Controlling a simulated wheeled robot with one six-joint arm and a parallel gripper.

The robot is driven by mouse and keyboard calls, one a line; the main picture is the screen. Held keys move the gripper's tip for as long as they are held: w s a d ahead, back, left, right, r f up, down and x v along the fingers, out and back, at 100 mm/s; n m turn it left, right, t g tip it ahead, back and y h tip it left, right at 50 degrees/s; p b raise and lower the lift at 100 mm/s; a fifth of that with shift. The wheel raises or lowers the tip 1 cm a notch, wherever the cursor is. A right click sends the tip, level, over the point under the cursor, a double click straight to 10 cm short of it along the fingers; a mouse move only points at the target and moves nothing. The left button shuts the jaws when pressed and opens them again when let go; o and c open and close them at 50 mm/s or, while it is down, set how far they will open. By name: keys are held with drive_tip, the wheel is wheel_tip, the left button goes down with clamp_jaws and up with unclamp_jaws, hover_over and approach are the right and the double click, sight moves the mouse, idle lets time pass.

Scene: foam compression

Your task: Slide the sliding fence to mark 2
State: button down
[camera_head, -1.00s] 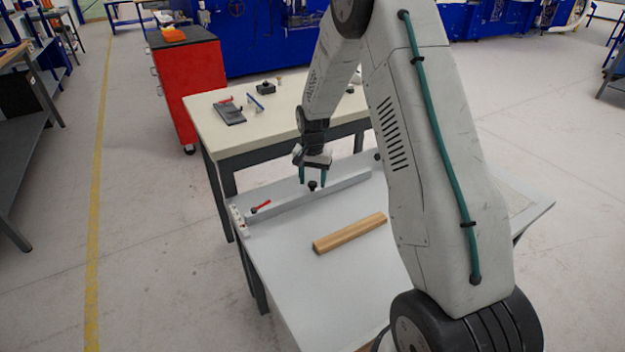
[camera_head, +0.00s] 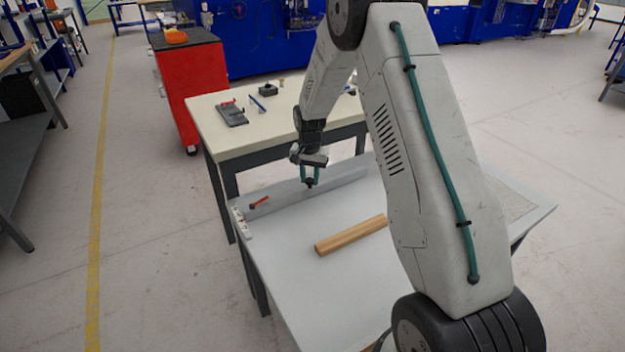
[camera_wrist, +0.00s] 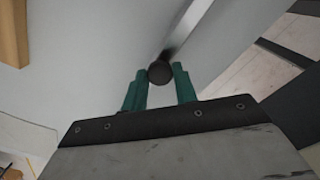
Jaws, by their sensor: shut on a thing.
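The sliding fence (camera_head: 338,182) is a long pale grey bar across the far part of the light grey table. A red lever (camera_head: 259,202) sits near its left end. A dark round knob (camera_wrist: 160,72) stands on the fence. My gripper (camera_head: 310,181) is over the fence with its green fingers closed on the knob; the wrist view shows a finger on each side of it. A short white strip with small marks (camera_head: 240,222) runs along the table's left edge by the fence's end. Its numbers are too small to read, so I cannot tell which mark the fence is at.
A wooden block (camera_head: 352,235) lies on the table in front of the fence, clear of it. Behind stands a cream-topped bench (camera_head: 215,130) with small tools. A red cabinet (camera_head: 195,80) is at the back left. The table's front left is bare.

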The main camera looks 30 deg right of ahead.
sight(310, 181)
drive_tip(key=c, duration=1.1)
unclamp_jaws()
drive_tip(key=shift+r, duration=0.1)
wheel_tip(310, 181, up, 8)
drive_tip(key=shift+f, duration=0.15)
drive_tip(key=shift+s+a+f+n, duration=0.1)
drive_tip(key=shift+s+f+n, duration=0.05)
drive_tip(key=shift+s+n, duration=0.2)
drive_tip(key=s+a+r+n, duration=0.2)
drive_tip(key=s+a+r, duration=0.2)
drive_tip(key=s, duration=0.9)
drive_tip(key=s+a+r+n+t, duration=0.1)
drive_tip(key=s+a+r+n, duration=0.2)
drive_tip(key=s+r, duration=0.7)
drive_tip(key=s+a+r+n, duration=0.3)
drive_tip(key=s+a+r, duration=0.3)
drive_tip(key=s, duration=1.2)
drive_tip(key=shift+r, duration=0.9)
